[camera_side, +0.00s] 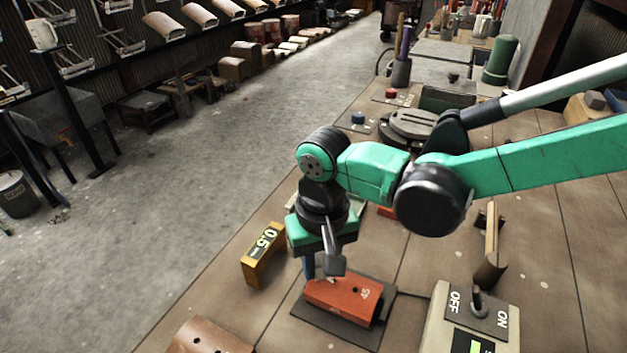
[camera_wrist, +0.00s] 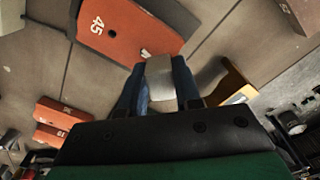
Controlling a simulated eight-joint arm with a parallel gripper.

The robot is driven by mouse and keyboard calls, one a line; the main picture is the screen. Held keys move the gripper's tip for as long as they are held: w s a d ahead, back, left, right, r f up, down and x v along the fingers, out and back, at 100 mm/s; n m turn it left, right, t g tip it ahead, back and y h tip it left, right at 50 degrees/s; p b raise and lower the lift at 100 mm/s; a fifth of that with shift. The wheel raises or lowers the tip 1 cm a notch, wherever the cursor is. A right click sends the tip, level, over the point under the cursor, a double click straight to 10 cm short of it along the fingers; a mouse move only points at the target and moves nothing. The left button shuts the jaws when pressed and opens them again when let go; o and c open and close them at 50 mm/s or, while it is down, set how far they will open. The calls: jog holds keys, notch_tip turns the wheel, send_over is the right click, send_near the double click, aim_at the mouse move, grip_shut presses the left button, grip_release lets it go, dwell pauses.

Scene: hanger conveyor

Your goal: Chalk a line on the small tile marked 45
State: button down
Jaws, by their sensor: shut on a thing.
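A red-orange tile marked 45 (camera_side: 343,300) lies on a dark flat plate (camera_side: 317,325) in the side view. It also shows at the top of the wrist view (camera_wrist: 115,28). My gripper (camera_side: 322,268) is above the tile's far-left end, pointing down. In the wrist view its blue fingers (camera_wrist: 157,88) are shut on a pale grey block (camera_wrist: 160,80), probably the chalk piece. A small pale patch (camera_wrist: 146,53) shows at the tile's edge beside the block. I cannot tell whether it is a chalk mark or whether the block touches the tile.
More red tiles (camera_wrist: 48,139), one marked 45, lie at the wrist view's lower left. A yellow block marked 0.5 (camera_side: 263,254) stands left of my gripper. An OFF/ON switch box (camera_side: 471,322) is at front right. A brown curved tile (camera_side: 207,339) lies at the front edge.

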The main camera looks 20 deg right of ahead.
jog(key=shift+r, duration=3)
